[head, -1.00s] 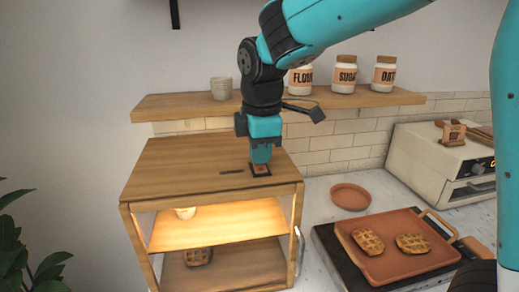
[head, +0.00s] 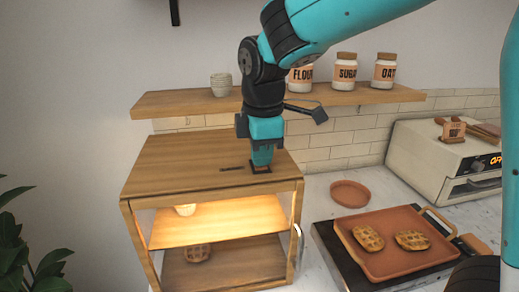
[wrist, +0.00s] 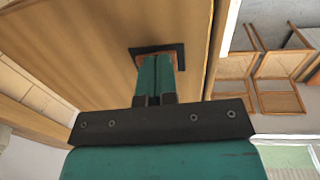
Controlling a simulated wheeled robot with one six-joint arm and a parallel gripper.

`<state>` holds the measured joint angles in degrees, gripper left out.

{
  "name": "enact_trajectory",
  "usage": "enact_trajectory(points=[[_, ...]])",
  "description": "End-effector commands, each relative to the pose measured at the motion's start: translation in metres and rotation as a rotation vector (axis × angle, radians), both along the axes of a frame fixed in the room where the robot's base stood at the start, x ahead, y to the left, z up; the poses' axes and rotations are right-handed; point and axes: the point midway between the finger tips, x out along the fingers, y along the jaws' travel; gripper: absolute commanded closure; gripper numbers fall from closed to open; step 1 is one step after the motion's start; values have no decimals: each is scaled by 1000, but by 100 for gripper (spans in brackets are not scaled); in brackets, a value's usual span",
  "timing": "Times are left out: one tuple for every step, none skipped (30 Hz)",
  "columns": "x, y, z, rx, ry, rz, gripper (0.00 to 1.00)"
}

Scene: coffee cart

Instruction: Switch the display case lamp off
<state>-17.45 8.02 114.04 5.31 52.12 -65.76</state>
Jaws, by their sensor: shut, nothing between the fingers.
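The display case (head: 190,152) is a wooden box with two lit shelves at the left. Its inside glows warm, so the lamp is on. On its top is a small dark-framed switch (head: 260,170) with a wooden-coloured rocker, which also shows in the wrist view (wrist: 178,48). My gripper (head: 262,164) is shut and empty, pointing down with its fingertips at the switch. In the wrist view the closed fingers (wrist: 157,62) cover part of the rocker. I cannot tell whether they press it or hover just above.
A dark slot (head: 235,168) lies beside the switch on the case top. A shelf (head: 290,102) with jars and a cup runs behind. To the right are a tray with waffles (head: 385,258), a round plate (head: 350,192) and a toaster oven (head: 425,165).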

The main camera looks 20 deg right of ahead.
Motion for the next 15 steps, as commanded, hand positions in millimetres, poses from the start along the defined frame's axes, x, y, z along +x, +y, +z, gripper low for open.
enact_trajectory(points=[[-1, 0, 1, 0, -1, 0, 100], [-1, 0, 1, 0, -2, -1, 100], [-1, 0, 1, 1, -2, -1, 100], [-1, 0, 1, 1, -3, -1, 100], [-1, 0, 1, 1, -3, -1, 100], [-1, 0, 1, 1, -3, -1, 100], [-1, 0, 2, 0, -4, -2, 100], [-1, 0, 2, 0, -4, -2, 100], [-1, 0, 2, 1, -4, -2, 100], [-1, 0, 3, 1, -5, -2, 100], [-1, 0, 4, 1, -5, -2, 100], [-1, 0, 6, 1, -5, -2, 100], [-1, 0, 9, 1, -5, -2, 100], [-1, 1, 12, 1, -5, -1, 100], [-1, 1, 17, 1, -5, -1, 100]])
